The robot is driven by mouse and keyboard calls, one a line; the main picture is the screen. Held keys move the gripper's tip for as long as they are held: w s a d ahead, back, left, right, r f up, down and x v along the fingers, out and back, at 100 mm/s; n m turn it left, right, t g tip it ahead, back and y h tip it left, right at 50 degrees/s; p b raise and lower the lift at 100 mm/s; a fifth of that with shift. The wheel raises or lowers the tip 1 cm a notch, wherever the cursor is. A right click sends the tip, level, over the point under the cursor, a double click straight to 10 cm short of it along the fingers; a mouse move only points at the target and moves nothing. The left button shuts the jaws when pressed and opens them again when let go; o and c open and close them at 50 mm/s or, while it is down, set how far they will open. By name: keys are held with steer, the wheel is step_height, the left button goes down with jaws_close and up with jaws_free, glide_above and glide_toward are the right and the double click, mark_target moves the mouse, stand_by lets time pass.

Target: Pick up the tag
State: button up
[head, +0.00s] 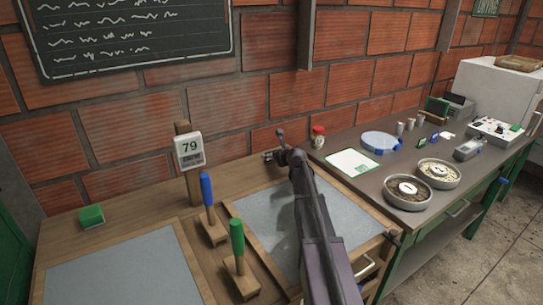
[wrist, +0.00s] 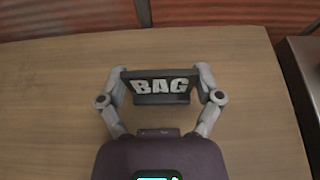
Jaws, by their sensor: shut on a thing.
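The tag (wrist: 162,87) is a small dark plate with pale raised letters reading BAG, in the middle of the wrist view. My gripper (wrist: 162,80) is shut on it, with one finger at each end of the plate. The tag is over the wooden table top (wrist: 60,100); I cannot tell if it touches the wood. In the head view my gripper (head: 276,156) is near the back edge of the wooden table, close to the brick wall, and the tag is too small there to make out clearly.
A red-capped jar (head: 318,136) stands right of my gripper. The darker right table holds bowls (head: 408,188) and devices (head: 494,130).

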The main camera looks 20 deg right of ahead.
steer(key=shift+r+p, duration=1.65)
steer(key=shift+r, duration=0.15)
steer(key=s+a, duration=0.1)
steer(key=s, duration=0.4)
steer(key=s+a, duration=0.2)
steer(key=s, duration=0.3)
steer(key=s+a+r+p, duration=0.1)
steer(key=s, duration=0.4)
steer(key=shift+s+a, duration=0.2)
steer(key=shift+a, duration=0.1)
steer(key=shift+d, duration=0.15)
